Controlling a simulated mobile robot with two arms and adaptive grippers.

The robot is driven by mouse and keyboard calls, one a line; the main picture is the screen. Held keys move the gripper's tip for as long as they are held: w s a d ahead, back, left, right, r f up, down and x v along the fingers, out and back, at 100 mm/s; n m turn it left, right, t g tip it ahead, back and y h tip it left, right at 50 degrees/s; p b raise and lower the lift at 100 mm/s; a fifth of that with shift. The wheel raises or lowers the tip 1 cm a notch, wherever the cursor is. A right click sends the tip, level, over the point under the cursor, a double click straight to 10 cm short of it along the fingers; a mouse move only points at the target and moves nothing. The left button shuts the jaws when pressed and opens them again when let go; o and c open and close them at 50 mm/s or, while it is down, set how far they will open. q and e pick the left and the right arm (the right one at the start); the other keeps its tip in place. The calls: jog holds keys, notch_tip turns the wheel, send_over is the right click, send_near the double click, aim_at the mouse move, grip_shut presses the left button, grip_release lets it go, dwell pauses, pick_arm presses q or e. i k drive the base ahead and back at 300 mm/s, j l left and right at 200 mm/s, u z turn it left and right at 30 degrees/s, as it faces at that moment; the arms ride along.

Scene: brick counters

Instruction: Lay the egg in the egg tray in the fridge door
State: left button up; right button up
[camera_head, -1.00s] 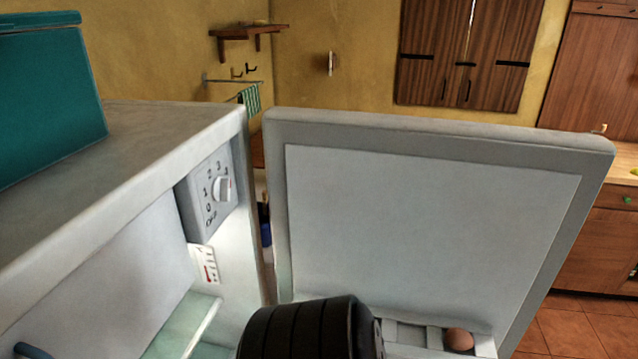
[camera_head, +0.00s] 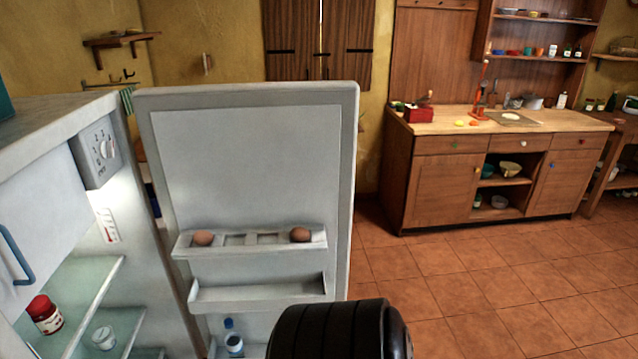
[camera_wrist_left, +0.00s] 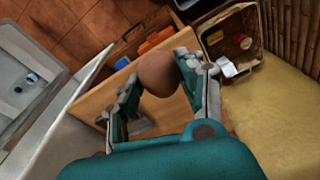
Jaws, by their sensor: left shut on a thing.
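My left gripper (camera_wrist_left: 157,88) shows only in the left wrist view. Its fingers are shut on a brown egg (camera_wrist_left: 158,72), held above a wooden surface. In the head view the fridge door (camera_head: 250,165) stands open. The white egg tray (camera_head: 250,247) runs across its inner side. One brown egg (camera_head: 202,238) lies at the tray's left end and another egg (camera_head: 301,235) near its right end. The places between them look empty. The held egg and the left gripper are out of the head view. My right gripper is in neither view.
A lower door shelf (camera_head: 258,293) sits below the tray. A red-lidded jar (camera_head: 44,315) stands inside the fridge. A wooden counter (camera_head: 500,125) stands at the back right, with open tiled floor (camera_head: 470,280) before it. In the wrist view a basket (camera_wrist_left: 230,42) stands beside the wooden surface (camera_wrist_left: 150,118).

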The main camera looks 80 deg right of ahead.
aim_at(268, 247)
jog(key=z, duration=2.2)
